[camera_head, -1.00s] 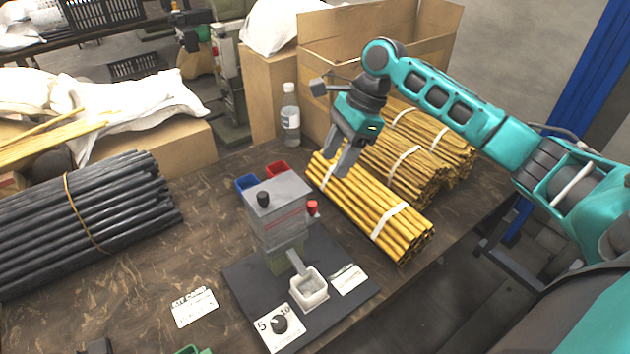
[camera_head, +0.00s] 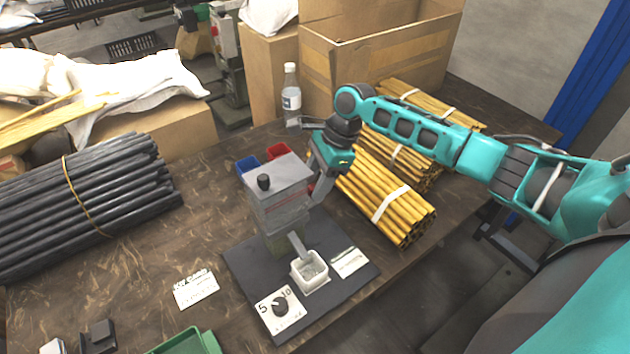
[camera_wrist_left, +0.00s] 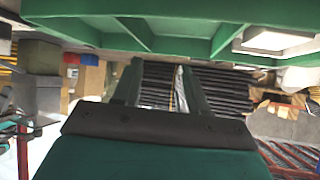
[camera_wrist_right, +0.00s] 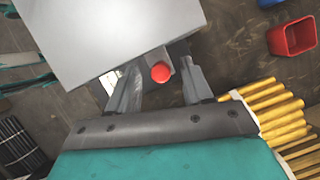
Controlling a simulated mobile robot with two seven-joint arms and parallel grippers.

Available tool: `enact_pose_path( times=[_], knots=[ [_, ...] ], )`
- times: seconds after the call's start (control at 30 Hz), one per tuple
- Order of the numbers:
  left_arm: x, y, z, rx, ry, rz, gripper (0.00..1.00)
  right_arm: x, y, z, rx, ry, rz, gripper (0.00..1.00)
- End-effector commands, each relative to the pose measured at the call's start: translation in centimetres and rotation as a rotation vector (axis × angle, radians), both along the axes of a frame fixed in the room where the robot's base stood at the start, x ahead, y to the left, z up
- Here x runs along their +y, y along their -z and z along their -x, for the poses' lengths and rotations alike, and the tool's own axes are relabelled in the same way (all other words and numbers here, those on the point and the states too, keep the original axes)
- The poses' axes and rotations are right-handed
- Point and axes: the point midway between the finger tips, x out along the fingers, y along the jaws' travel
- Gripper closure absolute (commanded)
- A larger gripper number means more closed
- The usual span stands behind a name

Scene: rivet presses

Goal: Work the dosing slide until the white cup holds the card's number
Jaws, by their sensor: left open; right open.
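The grey dosing box (camera_head: 278,205) stands on a dark base plate, with a black knob on top. Its red slide knob (camera_wrist_right: 160,72) shows in the right wrist view. My right gripper (camera_wrist_right: 158,85) is open, its fingers on either side of the red knob; I cannot tell if they touch it. In the head view my right gripper (camera_head: 316,195) is beside the box's right side and hides the knob. The white cup (camera_head: 310,284) stands under the chute with small grey pieces in it. The card (camera_head: 195,289) lies left; its number is unreadable. My left gripper (camera_wrist_left: 160,85) is open and empty.
A dial plate (camera_head: 280,308) marked 5 and 10 and a white label (camera_head: 348,262) lie on the base plate. Blue (camera_head: 247,165) and red (camera_head: 277,151) bins stand behind. Yellow rod bundles (camera_head: 385,195) lie right, a black bundle (camera_head: 85,205) left. A green tray (camera_head: 190,343) is at front.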

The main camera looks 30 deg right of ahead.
Motion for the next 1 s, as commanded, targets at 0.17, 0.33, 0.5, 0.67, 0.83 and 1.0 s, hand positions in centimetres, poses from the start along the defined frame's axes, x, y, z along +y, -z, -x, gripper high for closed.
enact_pose_path(
  times=[0.17, 0.33, 0.5, 0.67, 0.83, 1.0],
  knots=[
    [0.03, -0.04, -0.08, -0.001, 0.000, -0.001, 0.57, 0.29, 0.61, -0.05, -0.001, 0.000, -0.001, 0.50],
    [0.04, -0.16, -0.31, -0.006, 0.000, -0.001, 0.57, 0.29, 0.63, -0.05, -0.001, 0.000, -0.001, 0.50],
    [0.03, -0.28, -0.51, -0.012, 0.000, -0.001, 0.57, 0.28, 0.60, -0.05, -0.001, 0.000, -0.001, 0.62],
    [0.01, -0.28, -0.51, -0.010, 0.001, -0.001, 0.57, 0.26, 0.59, -0.05, -0.001, 0.000, -0.001, 0.78],
    [-0.01, -0.27, -0.49, -0.010, 0.001, -0.001, 0.57, 0.25, 0.57, -0.06, -0.001, 0.000, -0.001, 0.94],
    [-0.03, -0.22, -0.39, -0.008, 0.001, 0.000, 0.57, 0.25, 0.57, -0.06, -0.001, 0.000, -0.001, 1.00]
  ],
)
